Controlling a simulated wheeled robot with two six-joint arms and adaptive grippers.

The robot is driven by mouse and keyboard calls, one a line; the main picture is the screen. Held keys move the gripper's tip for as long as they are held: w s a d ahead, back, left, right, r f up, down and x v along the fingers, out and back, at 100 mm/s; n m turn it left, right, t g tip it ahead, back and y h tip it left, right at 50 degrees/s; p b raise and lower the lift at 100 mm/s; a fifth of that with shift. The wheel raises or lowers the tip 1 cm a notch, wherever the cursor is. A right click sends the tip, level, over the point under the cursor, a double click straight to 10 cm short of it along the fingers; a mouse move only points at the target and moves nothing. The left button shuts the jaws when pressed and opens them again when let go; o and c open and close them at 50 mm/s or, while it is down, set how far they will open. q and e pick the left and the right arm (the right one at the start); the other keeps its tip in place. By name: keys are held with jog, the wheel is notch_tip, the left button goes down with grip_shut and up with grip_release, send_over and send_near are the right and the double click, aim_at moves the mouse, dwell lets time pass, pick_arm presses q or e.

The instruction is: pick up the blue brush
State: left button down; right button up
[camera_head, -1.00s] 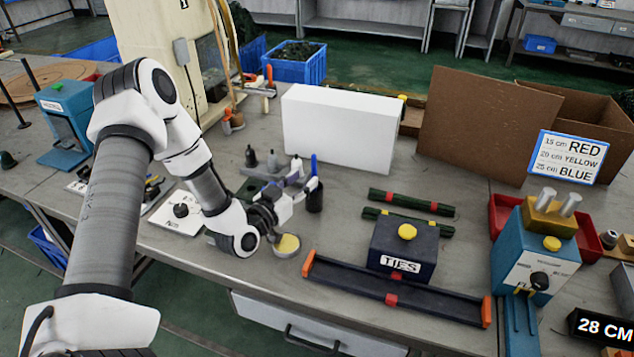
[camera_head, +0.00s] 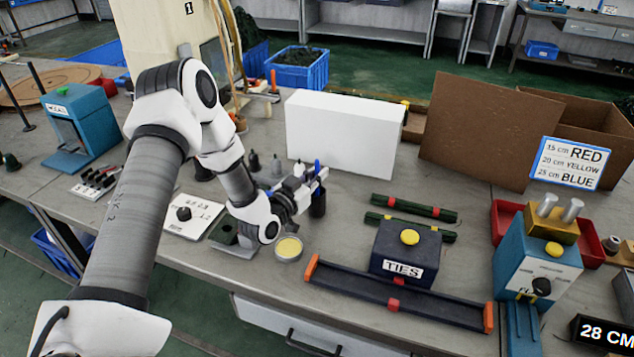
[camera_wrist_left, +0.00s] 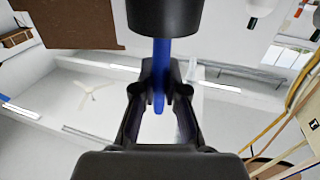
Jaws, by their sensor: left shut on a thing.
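The blue brush (camera_head: 317,168) stands upright at a dark cylindrical holder (camera_head: 318,205) on the grey bench, just in front of the white box. My left gripper (camera_head: 314,182) is around its blue handle, above the dark holder, and shut on it. In the left wrist view the blue handle (camera_wrist_left: 160,72) runs between the two dark fingers (camera_wrist_left: 160,95), below a dark cylinder (camera_wrist_left: 164,18) at the top edge. I cannot tell whether the brush's lower end is still inside the holder. My right gripper is not in view.
The white box (camera_head: 343,133) stands behind the gripper. A round tin with yellow contents (camera_head: 289,248) is just in front. Right of it are green bundles (camera_head: 413,208), the TIES box (camera_head: 404,252) and a long dark tray (camera_head: 345,283). A white-topped device (camera_head: 193,217) lies left.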

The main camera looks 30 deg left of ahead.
pick_arm(q)
notch_tip(320, 180, up, 10)
dwell(0.5)
jog(key=shift+f, duration=0.1)
